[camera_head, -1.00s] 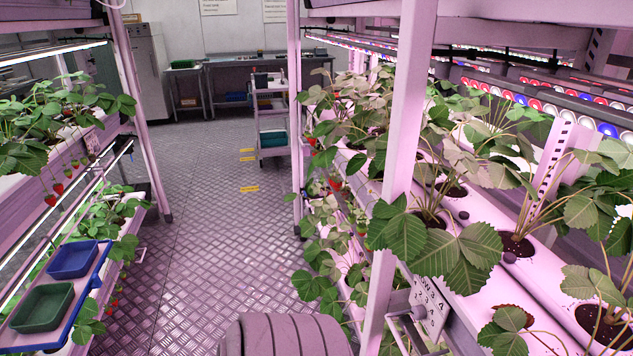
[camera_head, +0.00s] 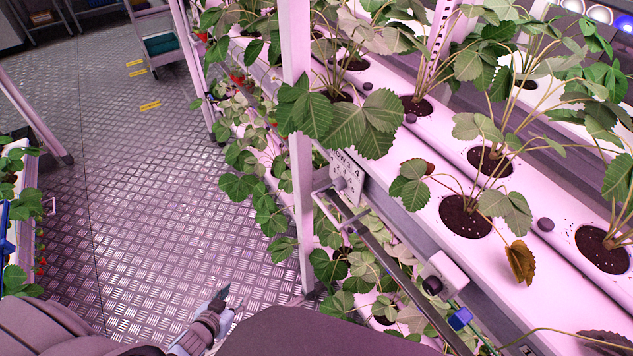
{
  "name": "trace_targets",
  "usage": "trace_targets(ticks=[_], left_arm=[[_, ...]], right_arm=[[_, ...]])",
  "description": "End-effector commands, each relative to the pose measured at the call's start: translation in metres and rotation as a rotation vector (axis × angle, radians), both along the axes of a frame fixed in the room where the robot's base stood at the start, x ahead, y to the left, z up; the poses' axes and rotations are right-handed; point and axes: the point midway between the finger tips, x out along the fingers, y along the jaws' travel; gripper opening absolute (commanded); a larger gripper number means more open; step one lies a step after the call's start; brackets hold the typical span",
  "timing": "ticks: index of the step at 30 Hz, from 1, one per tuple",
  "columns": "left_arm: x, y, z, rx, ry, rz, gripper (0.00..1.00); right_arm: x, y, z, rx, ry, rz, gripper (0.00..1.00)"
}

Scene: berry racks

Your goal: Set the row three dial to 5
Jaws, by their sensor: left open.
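A small white box with a dark round knob (camera_head: 432,285) sits on the front edge of the right-hand rack, low and right of centre; it looks like the dial, but its marks are too small to read. A white plate (camera_head: 347,177) with letters, seemingly a row 3 sign, hangs on the rack near the upright post. My left gripper (camera_head: 226,304) is at the bottom, left of the rack, over the floor. It is open and empty, well apart from the knob. My right gripper is not in view.
A blue fitting (camera_head: 460,318) on a pipe lies just below right of the knob. Strawberry plants overhang the white troughs (camera_head: 437,222). The aisle floor (camera_head: 150,200) is clear.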

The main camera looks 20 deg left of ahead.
Motion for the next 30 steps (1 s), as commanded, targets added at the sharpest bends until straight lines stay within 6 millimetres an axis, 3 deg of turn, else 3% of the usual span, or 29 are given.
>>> trace_targets(ticks=[1,3,6,9,14,24,30], left_arm=[[0.045,-0.002,0.062,-0.031,-0.174,-0.071,0.43],[0.09,-0.023,0.147,-0.109,-0.392,-0.219,0.43],[0.111,-0.067,0.243,-0.221,-0.575,-0.462,0.43],[0.106,-0.098,0.292,-0.291,-0.634,-0.639,0.43],[0.115,-0.12,0.304,-0.317,-0.644,-0.695,0.43],[0.188,-0.18,0.303,-0.32,-0.645,-0.688,0.43],[0.21,-0.198,0.301,-0.318,-0.641,-0.689,0.43]], right_arm=[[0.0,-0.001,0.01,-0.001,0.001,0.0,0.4],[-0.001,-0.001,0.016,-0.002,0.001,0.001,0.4],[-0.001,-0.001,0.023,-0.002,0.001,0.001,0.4],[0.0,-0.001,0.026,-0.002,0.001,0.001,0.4],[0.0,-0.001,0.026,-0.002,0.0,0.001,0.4],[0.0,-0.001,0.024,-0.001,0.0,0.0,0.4],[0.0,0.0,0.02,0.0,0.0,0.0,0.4]])
